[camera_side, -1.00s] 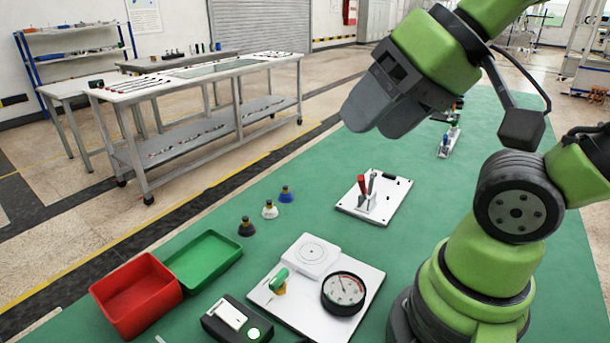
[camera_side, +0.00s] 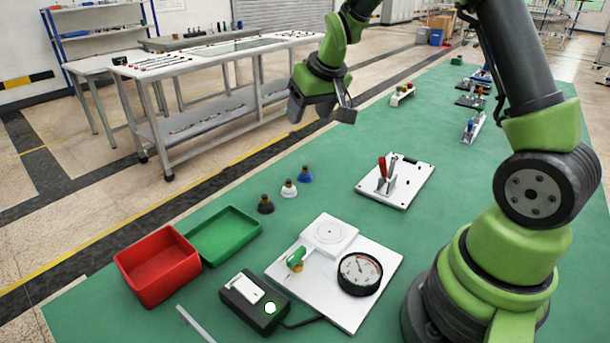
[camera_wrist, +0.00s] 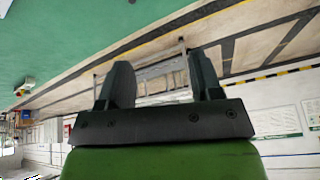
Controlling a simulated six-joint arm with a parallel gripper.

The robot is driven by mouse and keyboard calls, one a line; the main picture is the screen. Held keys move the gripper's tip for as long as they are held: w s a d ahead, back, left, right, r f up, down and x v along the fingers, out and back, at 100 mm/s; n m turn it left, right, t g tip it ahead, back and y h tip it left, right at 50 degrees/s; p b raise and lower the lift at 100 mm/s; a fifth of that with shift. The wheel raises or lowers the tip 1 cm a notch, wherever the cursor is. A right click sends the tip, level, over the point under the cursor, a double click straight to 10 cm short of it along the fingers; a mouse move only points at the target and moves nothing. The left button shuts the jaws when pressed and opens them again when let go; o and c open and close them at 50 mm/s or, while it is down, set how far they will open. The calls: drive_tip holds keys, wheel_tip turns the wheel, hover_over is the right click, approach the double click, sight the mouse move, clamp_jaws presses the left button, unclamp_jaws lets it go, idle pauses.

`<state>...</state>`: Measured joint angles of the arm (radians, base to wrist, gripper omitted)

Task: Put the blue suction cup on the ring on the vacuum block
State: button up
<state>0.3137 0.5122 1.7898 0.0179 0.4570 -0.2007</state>
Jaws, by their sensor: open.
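The blue suction cup (camera_side: 305,174) stands on the green mat in the side view, at the far end of a short row with a white cup (camera_side: 289,189) and a black cup (camera_side: 265,205). The vacuum block (camera_side: 329,233) is a white square with a ring marked on its top; nothing sits on it. It rests on a white plate beside a dial gauge. My gripper (camera_side: 322,105) is open and empty, high above the mat's far edge, well up from the cups. In the wrist view its two fingers (camera_wrist: 158,82) are apart, with neither cups nor block in sight.
On the plate are a green-handled valve (camera_side: 296,258) and the gauge (camera_side: 360,273). A red bin (camera_side: 158,265), a green tray (camera_side: 224,236) and a black switch box (camera_side: 254,302) stand in front. A toggle clamp plate (camera_side: 396,184) lies to the right of the cups.

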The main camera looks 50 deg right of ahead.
approach(305, 167)
drive_tip(key=shift+g, duration=0.5)
drive_tip(key=x, duration=0.4)
drive_tip(key=shift+w+f, duration=0.1)
drive_tip(key=shift+w, duration=0.2)
drive_tip(key=shift+x, duration=2.95)
drive_tip(key=shift+w+d, duration=0.1)
drive_tip(key=shift+w, duration=0.05)
drive_tip(key=c, duration=1)
